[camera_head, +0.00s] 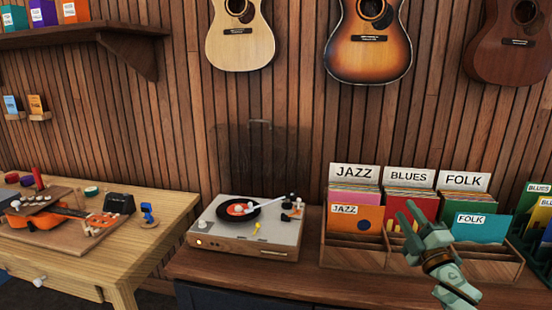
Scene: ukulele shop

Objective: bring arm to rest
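My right gripper (406,209) is in front of the wooden record crate at the right, with its arm coming up from the bottom edge. Its two pale green fingers point up and to the left, with a small gap between them, and nothing shows in it. It covers part of the crate and of the records behind it. My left gripper is not in view.
The record crate (355,254) holds JAZZ, BLUES and FOLK sleeves. A turntable (249,227) stands left of it on the counter. An orange ukulele (52,214) lies on the workbench (150,210). Guitars (368,45) hang above. The counter between turntable and crate is clear.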

